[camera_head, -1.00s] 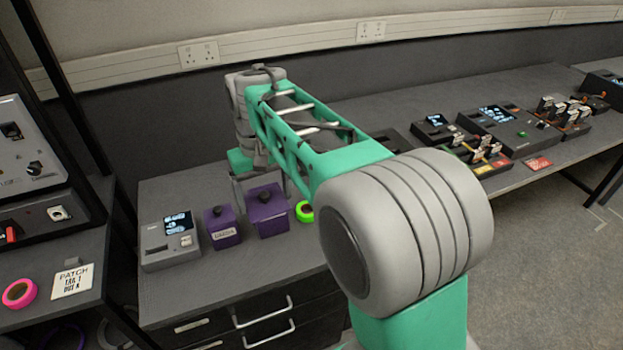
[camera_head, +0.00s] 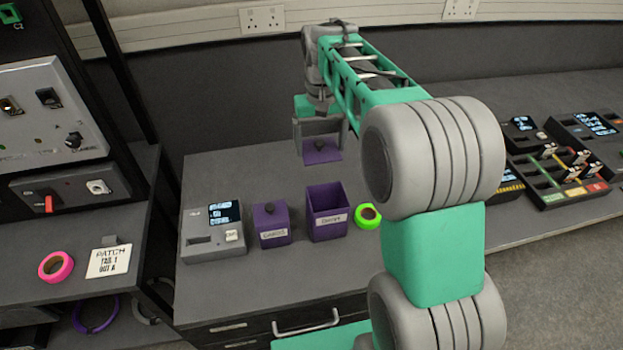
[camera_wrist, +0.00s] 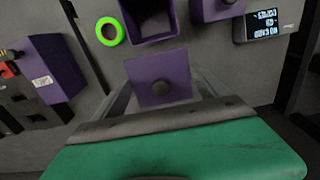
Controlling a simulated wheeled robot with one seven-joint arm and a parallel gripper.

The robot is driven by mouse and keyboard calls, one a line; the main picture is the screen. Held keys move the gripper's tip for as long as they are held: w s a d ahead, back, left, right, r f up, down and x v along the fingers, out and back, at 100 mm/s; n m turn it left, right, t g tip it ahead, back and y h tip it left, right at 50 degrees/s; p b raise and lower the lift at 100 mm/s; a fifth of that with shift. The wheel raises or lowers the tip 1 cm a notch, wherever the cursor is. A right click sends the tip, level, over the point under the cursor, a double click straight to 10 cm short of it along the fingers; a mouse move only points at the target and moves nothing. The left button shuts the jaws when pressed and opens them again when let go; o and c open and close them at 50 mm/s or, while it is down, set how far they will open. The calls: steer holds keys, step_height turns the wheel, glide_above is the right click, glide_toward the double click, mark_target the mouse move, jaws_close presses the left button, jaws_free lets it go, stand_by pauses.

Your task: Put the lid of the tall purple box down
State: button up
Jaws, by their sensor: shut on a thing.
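The purple lid (camera_head: 321,151) with its dark knob is held by my gripper (camera_head: 321,138), which is shut on it. The lid is in the air, above and behind the tall purple box (camera_head: 327,217), which stands open on the bench with a white label on its front. In the wrist view the lid (camera_wrist: 148,72) hangs between the fingers, and the open box (camera_wrist: 150,22) shows at the top edge, apart from the lid.
A shorter purple box (camera_head: 271,226) with its lid on stands left of the open box. A grey device with a screen (camera_head: 213,232) is further left. A green tape roll (camera_head: 367,216) sits close on the right. Bench behind the boxes looks clear.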

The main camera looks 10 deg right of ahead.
steer(key=b, duration=0.2)
glide_toward(311, 179)
step_height(311, 179, down, 6)
steer(key=shift+f, duration=0.2)
steer(key=shift+f, duration=0.15)
steer(key=o, duration=0.9)
steer(key=shift+f, duration=0.1)
steer(key=shift+c, duration=0.2)
steer(key=o, duration=0.3)
